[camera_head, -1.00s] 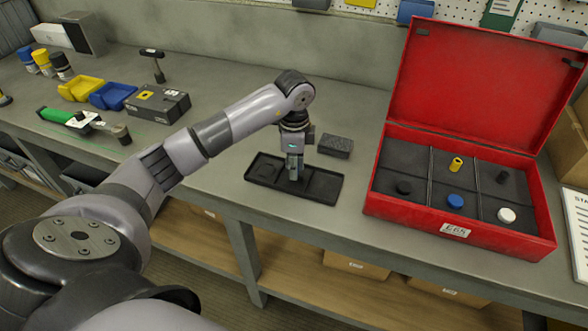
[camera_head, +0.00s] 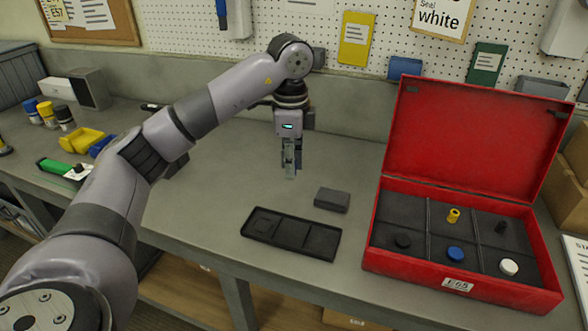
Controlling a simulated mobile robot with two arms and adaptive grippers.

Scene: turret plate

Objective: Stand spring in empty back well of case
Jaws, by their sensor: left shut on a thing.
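The red case (camera_head: 372,262) stands open on the bench at the right, its lid (camera_head: 470,130) up. Its back left well (camera_head: 402,206) is empty. My left gripper (camera_head: 291,174) points down above the bench, left of the case and behind the black tray. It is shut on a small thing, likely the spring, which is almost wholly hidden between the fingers. The black tray (camera_head: 322,243) lies left of the case, with no loose part visible in it. My right gripper is out of view.
A dark block (camera_head: 332,200) lies between tray and case.

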